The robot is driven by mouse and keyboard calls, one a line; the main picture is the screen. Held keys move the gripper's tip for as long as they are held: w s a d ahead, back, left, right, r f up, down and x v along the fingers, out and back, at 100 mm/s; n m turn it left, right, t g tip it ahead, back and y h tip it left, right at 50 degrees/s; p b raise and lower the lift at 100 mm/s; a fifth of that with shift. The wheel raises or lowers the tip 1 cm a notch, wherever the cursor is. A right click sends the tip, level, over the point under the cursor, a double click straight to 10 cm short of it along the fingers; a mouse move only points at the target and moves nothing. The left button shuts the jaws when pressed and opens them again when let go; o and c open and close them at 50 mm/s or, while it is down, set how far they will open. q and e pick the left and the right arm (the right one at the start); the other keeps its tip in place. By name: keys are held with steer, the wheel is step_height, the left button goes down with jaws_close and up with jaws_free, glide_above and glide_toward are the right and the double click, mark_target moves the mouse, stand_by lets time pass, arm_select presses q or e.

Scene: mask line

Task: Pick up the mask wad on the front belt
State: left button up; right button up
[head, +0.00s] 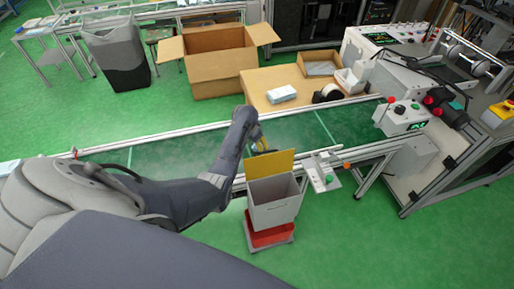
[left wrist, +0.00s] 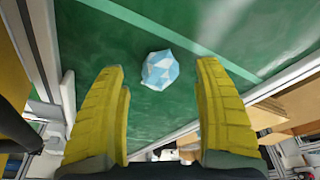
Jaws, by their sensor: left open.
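The mask wad (left wrist: 160,70) is a crumpled light-blue and white ball on the green front belt (left wrist: 120,40) in the left wrist view. It lies ahead of and between the two yellow fingers of my left gripper (left wrist: 160,75), which are spread apart and empty. I cannot tell how far the fingertips are above the belt. In the head view my left gripper (head: 260,142) is over the front belt (head: 290,130), behind a yellow panel. The wad is not visible there, probably hidden by my arm or the panel. My right gripper is in neither view.
A control box (head: 402,117) stands right. An open cardboard box (head: 215,65) is behind.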

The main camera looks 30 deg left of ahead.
arm_select(q)
steer(key=shift+x, duration=1.25)
steer(key=shift+c, duration=0.3)
steer(key=c, duration=0.8)
